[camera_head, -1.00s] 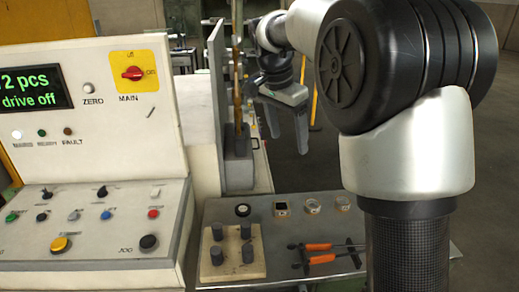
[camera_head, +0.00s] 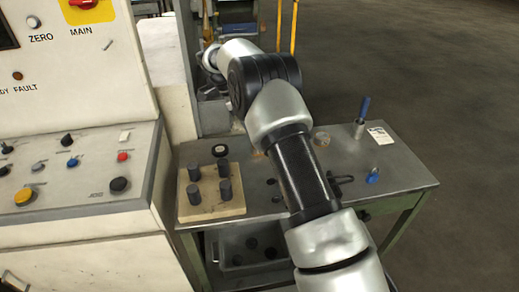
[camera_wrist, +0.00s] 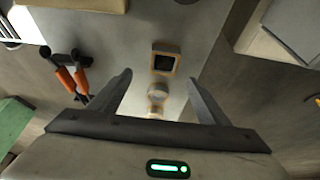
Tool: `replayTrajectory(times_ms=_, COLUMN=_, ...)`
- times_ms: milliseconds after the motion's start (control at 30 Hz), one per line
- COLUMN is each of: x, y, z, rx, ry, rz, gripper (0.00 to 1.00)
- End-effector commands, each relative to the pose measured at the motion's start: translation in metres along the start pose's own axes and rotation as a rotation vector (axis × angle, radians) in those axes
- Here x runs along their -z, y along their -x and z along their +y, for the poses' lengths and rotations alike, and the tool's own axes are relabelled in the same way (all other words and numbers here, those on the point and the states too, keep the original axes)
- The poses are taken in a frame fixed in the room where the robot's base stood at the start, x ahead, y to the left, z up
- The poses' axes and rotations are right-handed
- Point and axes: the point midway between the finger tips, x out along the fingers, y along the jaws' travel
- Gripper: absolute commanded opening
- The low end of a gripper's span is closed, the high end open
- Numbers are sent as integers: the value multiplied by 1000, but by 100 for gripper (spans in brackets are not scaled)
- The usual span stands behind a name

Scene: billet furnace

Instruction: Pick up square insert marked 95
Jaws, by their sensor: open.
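In the head view my arm covers the middle of the bench, and I cannot make out the square insert there.
Orange-handled pliers (camera_wrist: 68,79) lie left in the wrist view. A blue-handled tool (camera_head: 363,109) and white card (camera_head: 380,135) are at right. The control console (camera_head: 80,165) borders the left.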

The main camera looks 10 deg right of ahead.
Motion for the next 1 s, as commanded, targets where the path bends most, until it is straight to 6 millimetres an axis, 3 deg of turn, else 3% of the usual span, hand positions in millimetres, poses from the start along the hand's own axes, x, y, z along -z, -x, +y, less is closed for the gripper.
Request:
replayTrajectory(times_ms=100, x=0, y=-22, z=0, rx=-2, ry=-1, rz=0, gripper=70)
replayTrajectory(times_ms=433, x=-2, y=-43, z=-2, rx=-1, ry=0, rz=-1, gripper=70)
replayTrajectory(times_ms=700, x=-8, y=-81, z=-8, rx=-2, ry=-1, rz=-2, gripper=70)
replayTrajectory(times_ms=1000, x=-8, y=-86, z=-8, rx=1, ry=0, rz=0, gripper=67)
